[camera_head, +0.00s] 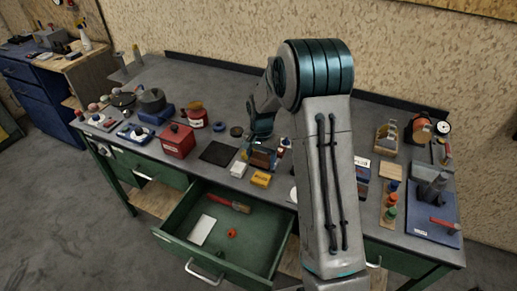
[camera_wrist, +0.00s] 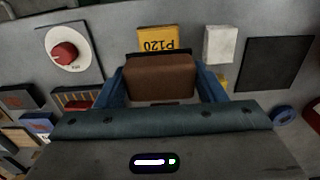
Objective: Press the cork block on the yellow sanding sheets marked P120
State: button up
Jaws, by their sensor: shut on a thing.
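The cork block (camera_wrist: 160,78) is a brown block held between the two blue fingers of my gripper (camera_wrist: 163,84). In the head view my gripper (camera_head: 262,152) is over the middle of the workbench, with the brown block (camera_head: 262,160) partly hidden at its fingers. The yellow sanding sheets marked P120 (camera_wrist: 157,39) lie just beyond the block in the wrist view, with the lettering upside down. In the head view the yellow sheets (camera_head: 261,179) lie near the bench's front edge, in front of the gripper. The block appears apart from the sheets; its height is unclear.
A white stack (camera_wrist: 218,44) and a dark square mat (camera_wrist: 277,63) lie beside the yellow sheets. A red knob on a white dial (camera_wrist: 65,53) is on the other side. An open green drawer (camera_head: 265,242) juts out below the bench front. A red box (camera_head: 177,141) stands left.

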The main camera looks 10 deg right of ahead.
aim_at(261, 178)
jog(key=shift+s+f, duration=0.15)
jog(key=shift+f, duration=0.3)
jog(key=shift+f+b, duration=1.55)
jog(key=shift+f, duration=0.95)
jog(key=shift+f+b, duration=0.55)
jog(key=shift+b, duration=0.1)
jog(key=shift+r, duration=0.1)
jog(key=shift+r+p, duration=1.9)
jog(key=shift+r, duration=1.6)
